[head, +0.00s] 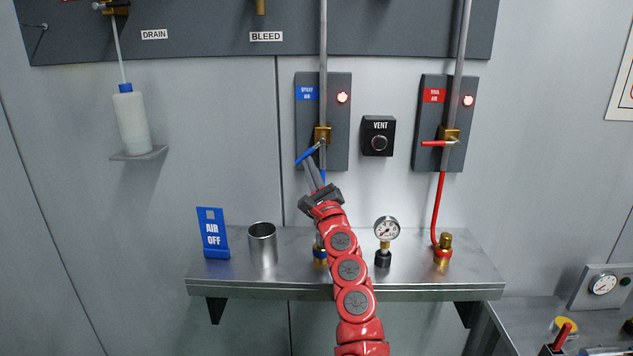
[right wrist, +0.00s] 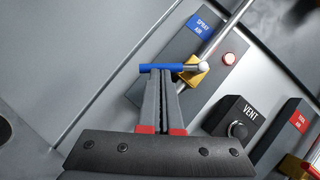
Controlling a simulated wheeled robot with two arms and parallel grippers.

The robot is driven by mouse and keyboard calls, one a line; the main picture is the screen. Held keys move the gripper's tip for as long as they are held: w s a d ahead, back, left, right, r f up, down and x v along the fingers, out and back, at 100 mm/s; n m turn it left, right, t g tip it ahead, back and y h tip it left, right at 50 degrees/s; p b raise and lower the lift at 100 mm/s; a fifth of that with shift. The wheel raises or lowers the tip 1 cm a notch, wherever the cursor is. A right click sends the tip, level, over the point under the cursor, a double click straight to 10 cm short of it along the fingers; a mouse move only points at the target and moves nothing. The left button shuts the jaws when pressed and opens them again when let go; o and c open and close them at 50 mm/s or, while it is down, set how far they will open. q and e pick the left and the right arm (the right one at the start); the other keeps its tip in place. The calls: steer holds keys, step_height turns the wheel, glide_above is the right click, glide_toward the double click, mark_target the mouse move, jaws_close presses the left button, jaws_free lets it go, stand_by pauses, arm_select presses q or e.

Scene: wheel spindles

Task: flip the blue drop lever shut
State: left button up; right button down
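The blue drop lever (head: 307,154) sits on the brass valve (head: 322,135) of the SPRAY AIR panel. It slopes down to the left from its pivot in the head view. In the right wrist view the blue lever (right wrist: 160,68) lies across the fingertips. My right gripper (head: 309,164) reaches up from below, with its tips at the lever. Its fingers (right wrist: 163,80) look closed together, and the lever runs across their ends rather than between them. I cannot tell whether they touch it. My left gripper is not in view.
A red lever (head: 435,143) is on the right panel, beyond the VENT button (head: 378,136). The shelf (head: 345,291) below holds an AIR OFF sign (head: 213,233), a metal cup (head: 263,244) and a gauge (head: 387,229). A white bottle (head: 132,122) stands at left.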

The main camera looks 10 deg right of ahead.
steer(key=shift+w+a+r+m+h+b, duration=0.15)
steer(key=shift+a+r+m+h+b, duration=0.35)
steer(key=shift+m+h+b, duration=1.35)
steer(key=shift+w+a+r+m+h+b, duration=0.15)
steer(key=shift+a+r+m+h+b, duration=0.3)
steer(key=shift+m+h+b, duration=1.4)
steer(key=shift+w+a+r+m+h+b, duration=0.15)
steer(key=shift+a+r+m+h+b, duration=0.65)
steer(key=shift+m, duration=2.1)
steer(key=shift+d+f+h+p, duration=0.3)
